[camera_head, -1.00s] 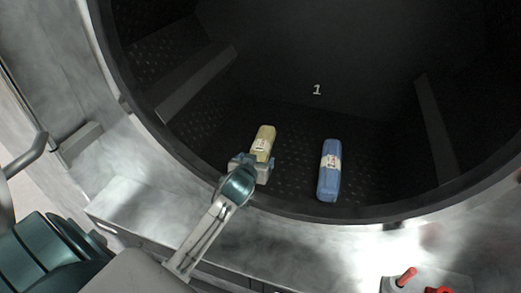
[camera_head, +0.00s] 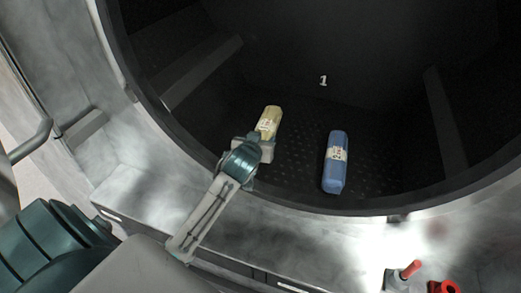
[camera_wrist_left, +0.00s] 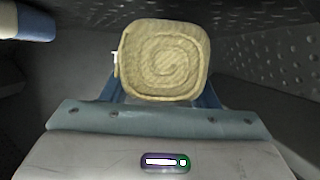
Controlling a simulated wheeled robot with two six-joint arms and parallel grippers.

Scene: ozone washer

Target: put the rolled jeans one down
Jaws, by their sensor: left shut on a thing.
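My left gripper (camera_head: 262,143) reaches into the dark drum and is shut on a yellow rolled garment (camera_head: 269,120) with a pale label. In the left wrist view the yellow roll (camera_wrist_left: 165,60) shows its spiral end between the fingers. I cannot tell whether it touches the drum floor. A blue roll (camera_head: 335,162) with a white label, which looks like rolled jeans, lies on the drum floor to the right, apart from the gripper. Part of it also shows at the top left of the left wrist view (camera_wrist_left: 18,22). My right gripper is not in view.
The drum (camera_head: 390,207) has a round front rim and a perforated floor. Raised dark ribs stand at the left (camera_head: 200,72) and right (camera_head: 444,125). A white number 1 marks the back wall. Red controls (camera_head: 411,269) sit outside at the lower right.

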